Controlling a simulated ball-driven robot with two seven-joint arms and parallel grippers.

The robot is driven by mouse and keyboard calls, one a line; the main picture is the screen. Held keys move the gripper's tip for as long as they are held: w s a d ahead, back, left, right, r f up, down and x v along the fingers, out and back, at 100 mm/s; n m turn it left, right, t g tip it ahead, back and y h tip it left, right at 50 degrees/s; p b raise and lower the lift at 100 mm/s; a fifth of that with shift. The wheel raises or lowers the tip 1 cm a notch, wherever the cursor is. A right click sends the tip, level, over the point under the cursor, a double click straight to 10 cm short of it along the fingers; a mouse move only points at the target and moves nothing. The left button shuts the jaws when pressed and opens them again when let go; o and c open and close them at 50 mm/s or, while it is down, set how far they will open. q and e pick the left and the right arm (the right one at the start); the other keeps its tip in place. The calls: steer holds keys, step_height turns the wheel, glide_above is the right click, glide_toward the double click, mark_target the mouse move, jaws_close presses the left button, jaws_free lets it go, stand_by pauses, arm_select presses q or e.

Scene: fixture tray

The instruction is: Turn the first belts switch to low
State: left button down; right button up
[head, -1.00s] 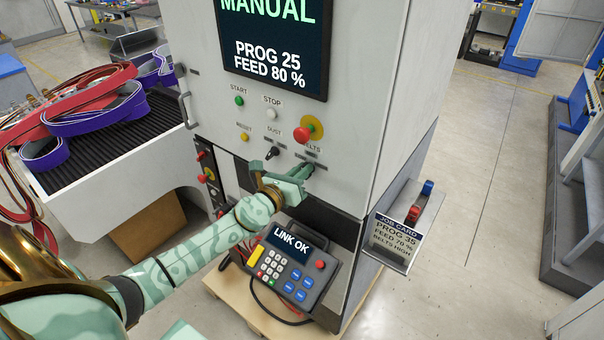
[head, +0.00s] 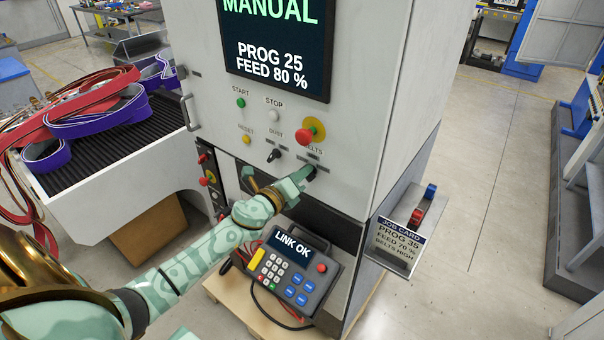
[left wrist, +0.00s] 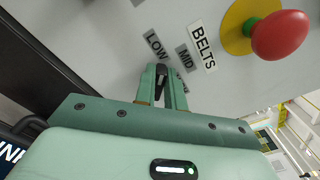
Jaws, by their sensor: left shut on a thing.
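The belts switch (left wrist: 162,72) is a small dark knob on the grey machine front, below the BELTS label (left wrist: 203,48). It is mostly hidden by the fingers. My left gripper (head: 308,174) is at the switch, and the left wrist view (left wrist: 165,75) shows its two fingers closed around the knob. LOW (left wrist: 156,45) and MID (left wrist: 185,58) plates show beside the fingers; another plate is largely covered. I cannot tell which plate the knob points to. My right gripper is not in view.
A red emergency knob on a yellow disc (head: 311,130) sits just above the switch. The dark dust knob (head: 273,156) is to its left. A keypad pendant (head: 286,272) stands below my arm. A job card (head: 394,246) reads belts high.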

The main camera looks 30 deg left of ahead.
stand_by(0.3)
arm_select(q)
steer(key=c, duration=1.5)
jaws_free()
steer(key=s+b, duration=0.1)
steer(key=s, duration=0.4)
steer(key=s+a+b, duration=0.1)
steer(key=s, duration=0.5)
steer(key=s+b, duration=0.1)
steer(key=s, duration=0.4)
steer(key=shift+s+a, duration=0.15)
